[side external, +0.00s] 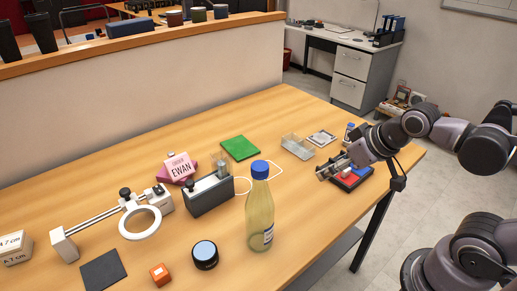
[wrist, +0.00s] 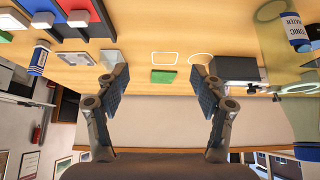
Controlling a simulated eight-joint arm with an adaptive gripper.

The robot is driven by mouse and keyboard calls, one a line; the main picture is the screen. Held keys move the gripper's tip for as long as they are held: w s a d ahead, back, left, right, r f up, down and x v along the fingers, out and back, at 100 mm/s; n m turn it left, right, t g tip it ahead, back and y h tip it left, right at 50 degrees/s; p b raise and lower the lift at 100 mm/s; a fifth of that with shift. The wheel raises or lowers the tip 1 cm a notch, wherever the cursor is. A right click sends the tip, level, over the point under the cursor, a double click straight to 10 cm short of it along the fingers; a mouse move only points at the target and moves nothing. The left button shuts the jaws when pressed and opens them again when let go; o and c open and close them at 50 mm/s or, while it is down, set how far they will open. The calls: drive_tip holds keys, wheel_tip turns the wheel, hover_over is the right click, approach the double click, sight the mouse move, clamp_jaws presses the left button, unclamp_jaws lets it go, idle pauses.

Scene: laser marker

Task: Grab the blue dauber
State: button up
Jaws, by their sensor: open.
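A small blue and white cylinder (wrist: 38,58), which appears to be the blue dauber, is at the left of the wrist view. In the side view a small blue-topped bottle (side external: 350,129) that looks like it stands at the far right of the table, behind my gripper (side external: 330,170). A black tray (side external: 362,182) with blue, red and white pieces lies below my gripper.
A tall bottle with a blue cap (side external: 260,207) stands mid-table. A clear box (side external: 298,146), a green block (side external: 240,148) and a grey-black device (side external: 208,193) are around it. Bare wood lies between the bottle and tray.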

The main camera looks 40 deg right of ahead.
drive_tip(key=shift+c, duration=0.5)
drive_tip(key=m+g+h, duration=0.4)
drive_tip(key=m+g, duration=0.2)
drive_tip(key=m, duration=1)
approach(350, 125)
drive_tip(key=f, duration=0.2)
drive_tip(key=x, duration=1)
drive_tip(key=shift+d+f, duration=0.1)
drive_tip(key=shift+d, duration=0.4)
clamp_jaws()
